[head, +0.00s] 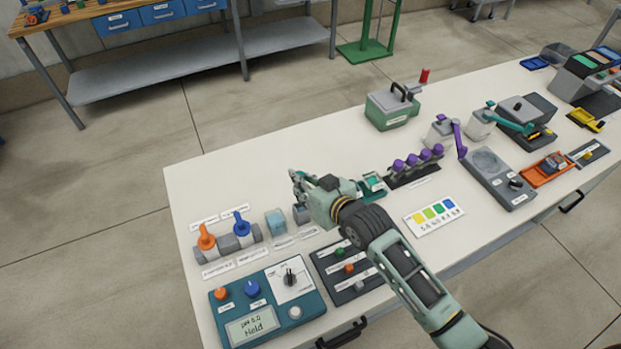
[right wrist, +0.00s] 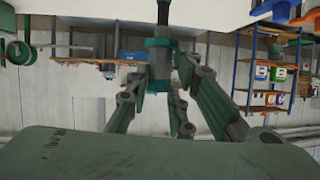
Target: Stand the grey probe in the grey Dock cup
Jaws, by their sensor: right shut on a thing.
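My right gripper (head: 299,184) is above the left part of the white table, beside and above the small cups. In the right wrist view its fingers (right wrist: 160,85) are shut on a dark grey and teal probe (right wrist: 159,50). The probe's thin dark end points toward the table surface at the top of that view. In the head view the gripper hides most of the probe. A grey-blue cup (head: 300,214) stands just below the gripper, partly hidden; I cannot read its label to tell if it is the Dock cup. My left gripper is not in view.
A light blue cup (head: 275,222) stands left of the gripper. Orange (head: 206,238) and blue (head: 241,224) valve handles are further left. A teal control box (head: 265,300) and a dark button panel (head: 350,267) lie in front. Purple-capped bottles (head: 418,160) stand to the right.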

